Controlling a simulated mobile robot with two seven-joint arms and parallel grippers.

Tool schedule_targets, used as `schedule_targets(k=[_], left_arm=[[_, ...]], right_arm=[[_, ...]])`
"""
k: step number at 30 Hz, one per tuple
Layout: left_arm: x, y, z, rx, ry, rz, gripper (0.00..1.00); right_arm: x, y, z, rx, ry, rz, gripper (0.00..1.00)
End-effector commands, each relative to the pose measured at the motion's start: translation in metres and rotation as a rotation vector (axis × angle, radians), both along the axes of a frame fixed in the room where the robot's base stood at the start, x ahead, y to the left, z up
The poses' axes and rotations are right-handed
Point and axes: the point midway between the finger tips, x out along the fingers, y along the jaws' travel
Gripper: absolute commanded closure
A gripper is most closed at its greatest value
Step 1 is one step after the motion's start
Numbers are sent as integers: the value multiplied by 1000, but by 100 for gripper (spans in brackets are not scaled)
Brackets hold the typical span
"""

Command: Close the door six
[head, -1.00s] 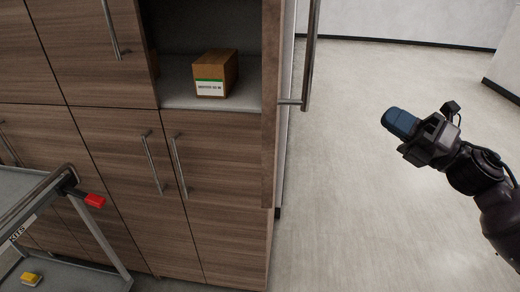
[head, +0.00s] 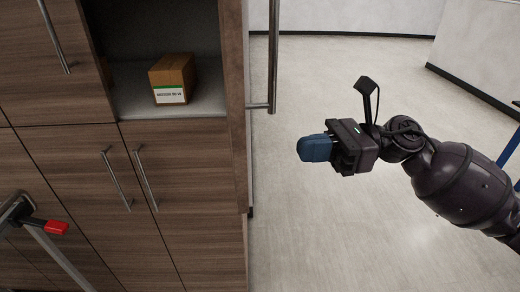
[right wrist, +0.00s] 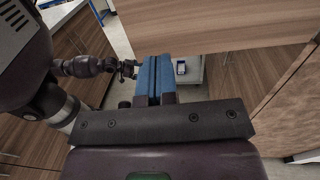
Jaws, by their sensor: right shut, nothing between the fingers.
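The open cabinet door (head: 236,130) stands swung out and is seen nearly edge-on in the head view. Its long metal handle (head: 273,50) is on its right face. My right gripper (head: 303,149), with blue fingers, is shut and empty. It is to the right of the door, apart from it in the picture. In the right wrist view the blue fingers (right wrist: 154,78) point toward a wood panel (right wrist: 220,28). Another dark arm of mine ends in a gripper (right wrist: 129,69), too small to tell its state. No number shows on the door.
A brown box (head: 172,78) with a green and white label sits on the open cabinet shelf (head: 205,102). Closed doors with bar handles lie below and left. A cart with a red-tipped part (head: 52,227) is at lower left. The floor (head: 330,235) on the right is clear.

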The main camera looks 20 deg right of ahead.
Motion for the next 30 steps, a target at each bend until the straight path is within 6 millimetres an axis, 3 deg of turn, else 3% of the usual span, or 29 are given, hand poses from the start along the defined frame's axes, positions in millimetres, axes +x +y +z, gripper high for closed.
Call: schedule_targets(k=[9, 15, 30], left_arm=[[9, -1, 21, 1, -27, -3, 0], [13, -1, 31, 0, -40, -4, 0], [11, 0, 33, 1, -38, -3, 0]], right_arm=[[8, 50, 3, 3, -2, 2, 100], [12, 73, 3, 3, 0, 0, 100], [14, 84, 0, 2, 2, -1, 100]])
